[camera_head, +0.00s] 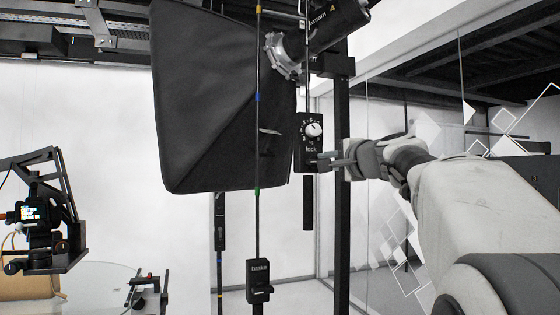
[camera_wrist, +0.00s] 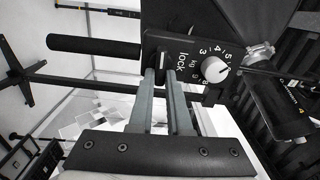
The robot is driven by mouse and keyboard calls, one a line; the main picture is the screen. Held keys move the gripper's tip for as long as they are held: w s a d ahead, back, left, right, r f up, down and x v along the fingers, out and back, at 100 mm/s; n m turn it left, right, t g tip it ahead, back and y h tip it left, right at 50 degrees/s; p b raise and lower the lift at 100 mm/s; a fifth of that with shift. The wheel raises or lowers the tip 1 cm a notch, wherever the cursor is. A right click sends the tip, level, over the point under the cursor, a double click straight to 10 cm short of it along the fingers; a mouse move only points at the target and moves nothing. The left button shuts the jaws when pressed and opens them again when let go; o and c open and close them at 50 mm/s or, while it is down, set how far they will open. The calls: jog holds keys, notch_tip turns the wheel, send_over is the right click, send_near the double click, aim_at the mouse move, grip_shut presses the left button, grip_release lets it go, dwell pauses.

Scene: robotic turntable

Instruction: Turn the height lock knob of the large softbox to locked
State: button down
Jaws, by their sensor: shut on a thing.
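The large softbox (camera_head: 215,110) is a big black hood hanging in the upper middle of the head view. Beside its right edge hangs a black control box (camera_head: 301,163) with a white numbered dial (camera_head: 313,130) and the word "lock" below it. My gripper (camera_head: 324,161) reaches in from the right to the lower part of this box. In the wrist view, my gripper's two grey fingers (camera_wrist: 163,75) are closed around the small dark lock knob (camera_wrist: 163,61) beside the "lock" label. The fingers hide part of the knob, and I cannot tell its exact angle.
The white dial (camera_wrist: 215,69) sits close to my fingers. A thin pole (camera_head: 258,215) with a black brake box (camera_head: 259,281) hangs in front of the softbox. A dark vertical post (camera_head: 342,105) stands behind my gripper. A camera rig (camera_head: 40,225) is at the far left.

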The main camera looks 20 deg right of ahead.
jog(key=shift+m, duration=0.4)
jog(key=c, duration=0.9)
grip_release()
jog(key=shift+o, duration=0.2)
jog(key=shift+s, duration=0.2)
